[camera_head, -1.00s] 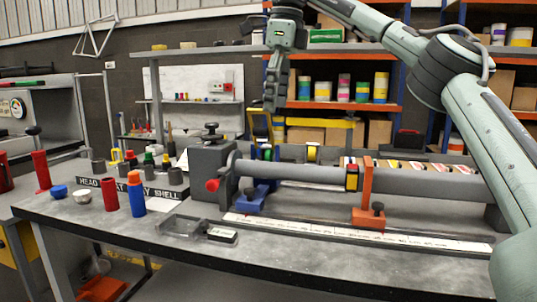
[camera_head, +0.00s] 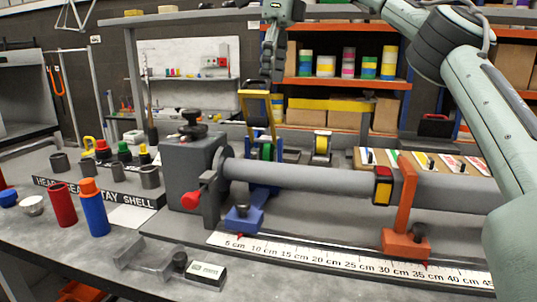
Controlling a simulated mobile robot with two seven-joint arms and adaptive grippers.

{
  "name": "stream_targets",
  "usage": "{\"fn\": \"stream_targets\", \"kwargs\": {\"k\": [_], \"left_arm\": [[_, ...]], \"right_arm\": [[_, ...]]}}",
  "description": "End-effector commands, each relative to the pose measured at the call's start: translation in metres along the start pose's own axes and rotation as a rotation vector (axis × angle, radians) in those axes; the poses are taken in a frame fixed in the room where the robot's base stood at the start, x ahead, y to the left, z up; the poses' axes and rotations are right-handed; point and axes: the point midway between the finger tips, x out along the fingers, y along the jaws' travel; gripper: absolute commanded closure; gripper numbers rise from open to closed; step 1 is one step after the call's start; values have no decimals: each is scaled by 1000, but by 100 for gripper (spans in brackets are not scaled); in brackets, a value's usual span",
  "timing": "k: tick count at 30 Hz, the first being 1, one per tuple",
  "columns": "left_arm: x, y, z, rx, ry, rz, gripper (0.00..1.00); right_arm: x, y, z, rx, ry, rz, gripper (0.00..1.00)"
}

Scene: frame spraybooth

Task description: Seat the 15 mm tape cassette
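I cannot tell for sure which thing is the 15 mm tape cassette. A green roll (camera_head: 267,152) sits low in an upright yellow frame (camera_head: 258,108) behind the grey tube (camera_head: 305,178). A yellow-centred roll in a dark holder (camera_head: 321,147) stands further right behind the tube. A small red and yellow block (camera_head: 383,186) is at the tube, beside the orange upright. My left gripper is out of view.
A grey clamp block with a red knob (camera_head: 190,199) holds the tube's left end.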

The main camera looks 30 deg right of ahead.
Motion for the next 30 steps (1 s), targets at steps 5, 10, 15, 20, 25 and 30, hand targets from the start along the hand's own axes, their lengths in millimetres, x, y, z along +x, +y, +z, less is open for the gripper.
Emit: {"fn": "stream_targets", "kwargs": {"k": [5,10,15,20,25,30], "left_arm": [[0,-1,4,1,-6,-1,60],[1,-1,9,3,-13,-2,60],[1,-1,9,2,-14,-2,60],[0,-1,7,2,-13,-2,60],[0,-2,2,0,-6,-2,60],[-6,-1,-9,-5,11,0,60]], "right_arm": [[26,1,-4,-3,1,6,24],[60,1,-8,-4,2,7,24],[84,2,-10,-5,0,4,24],[94,2,-9,-3,-1,2,24],[109,1,-10,-2,1,3,24],[135,1,-10,-3,2,2,24]]}}
